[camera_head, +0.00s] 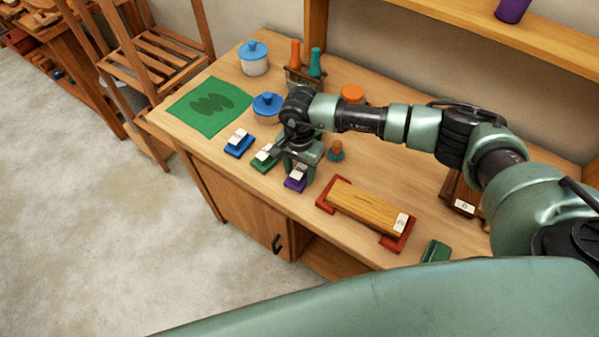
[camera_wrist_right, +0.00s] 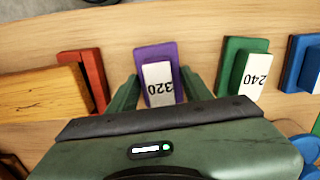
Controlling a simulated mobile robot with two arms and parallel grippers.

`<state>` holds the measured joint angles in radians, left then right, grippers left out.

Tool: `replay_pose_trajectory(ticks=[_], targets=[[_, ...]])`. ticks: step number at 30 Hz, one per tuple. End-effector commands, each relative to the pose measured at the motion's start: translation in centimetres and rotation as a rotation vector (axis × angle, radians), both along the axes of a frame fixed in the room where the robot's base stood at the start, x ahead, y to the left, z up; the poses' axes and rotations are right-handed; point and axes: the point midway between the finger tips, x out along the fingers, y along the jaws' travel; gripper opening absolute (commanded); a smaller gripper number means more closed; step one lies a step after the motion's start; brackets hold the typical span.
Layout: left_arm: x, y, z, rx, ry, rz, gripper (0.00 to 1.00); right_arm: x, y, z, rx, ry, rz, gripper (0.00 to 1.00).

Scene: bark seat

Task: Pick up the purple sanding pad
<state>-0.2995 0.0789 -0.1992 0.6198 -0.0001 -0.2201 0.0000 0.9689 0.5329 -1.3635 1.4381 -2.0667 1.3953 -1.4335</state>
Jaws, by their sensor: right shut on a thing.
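The purple sanding pad (camera_wrist_right: 168,57) with a white "320" label lies between the two fingers of my right gripper (camera_wrist_right: 160,88) in the right wrist view. In the head view the purple pad (camera_head: 296,181) shows at the front edge of the bench, below my right gripper (camera_head: 300,168). The right gripper is shut on the pad, which seems to be at bench level; I cannot tell whether it is lifted. My left gripper is not in view.
A green pad (camera_head: 264,158) marked 240 and a blue pad (camera_head: 238,143) stand in a row beside it. A wooden block in a red holder (camera_head: 367,210) lies to the right. Blue-lidded pots (camera_head: 254,60) and a green mat (camera_head: 209,106) are farther left.

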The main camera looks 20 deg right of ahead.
Motion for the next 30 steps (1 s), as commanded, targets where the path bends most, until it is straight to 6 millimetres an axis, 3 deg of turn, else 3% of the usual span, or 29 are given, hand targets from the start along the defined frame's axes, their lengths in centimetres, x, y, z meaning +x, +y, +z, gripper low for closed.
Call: replay_pose_trajectory(ticks=[5,11,24,30], targets=[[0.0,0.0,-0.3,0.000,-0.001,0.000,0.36,0.1,0.0,0.6,0.002,-0.002,0.000,0.07],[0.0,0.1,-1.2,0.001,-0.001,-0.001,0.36,0.1,0.0,3.1,0.001,-0.005,0.001,0.07],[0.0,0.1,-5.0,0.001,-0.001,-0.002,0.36,0.1,0.1,15.1,0.001,-0.007,0.001,0.07],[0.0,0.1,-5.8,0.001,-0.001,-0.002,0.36,0.1,0.0,18.6,0.001,-0.004,0.001,0.07]])
